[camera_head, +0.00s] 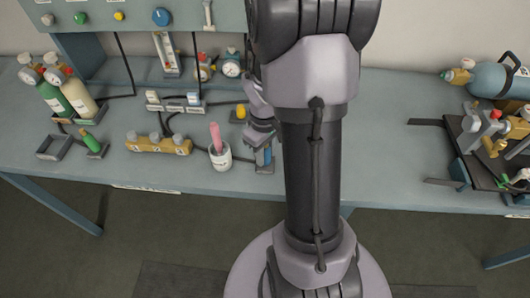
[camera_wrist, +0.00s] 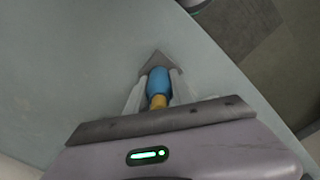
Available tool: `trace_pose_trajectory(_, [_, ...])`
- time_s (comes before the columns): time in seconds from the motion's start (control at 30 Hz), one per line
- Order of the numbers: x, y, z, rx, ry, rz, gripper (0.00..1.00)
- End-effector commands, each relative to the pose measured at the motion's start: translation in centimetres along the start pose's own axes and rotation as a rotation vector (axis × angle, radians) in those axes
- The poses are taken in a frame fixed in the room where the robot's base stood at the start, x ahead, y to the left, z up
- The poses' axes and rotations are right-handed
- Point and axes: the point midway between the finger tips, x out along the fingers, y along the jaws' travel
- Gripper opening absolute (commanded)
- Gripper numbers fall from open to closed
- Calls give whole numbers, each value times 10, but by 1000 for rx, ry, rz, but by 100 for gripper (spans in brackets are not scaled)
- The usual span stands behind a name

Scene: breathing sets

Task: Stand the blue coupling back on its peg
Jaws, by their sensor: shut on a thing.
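The blue coupling (camera_wrist: 158,82) with its brass end is between the two fingers of my gripper (camera_wrist: 157,90) in the wrist view. The fingers are shut on it. In the head view, my gripper (camera_head: 263,140) points down near the table's front edge, and the coupling (camera_head: 265,156) shows below it. A small grey plate (camera_head: 264,169) is under the coupling there; its corner (camera_wrist: 156,58) also shows in the wrist view. The peg itself is not visible. I cannot tell whether the coupling touches the plate.
A white cup (camera_head: 220,158) with a pink item stands left of the gripper. A dark tray (camera_head: 462,143) with fittings is at right.

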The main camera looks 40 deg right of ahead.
Motion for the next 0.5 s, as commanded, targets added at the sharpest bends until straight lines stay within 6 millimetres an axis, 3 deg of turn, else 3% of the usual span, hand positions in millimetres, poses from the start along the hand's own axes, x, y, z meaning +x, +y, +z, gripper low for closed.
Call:
trace_pose_trajectory(0.17, [6,0,0,0,0,0,0])
trace_pose_trajectory(0.2, [5,0,0,0,0,0,32])
trace_pose_trajectory(0.3, [5,0,0,0,0,0,52])
trace_pose_trajectory(0.5, [4,0,0,0,0,0,53])
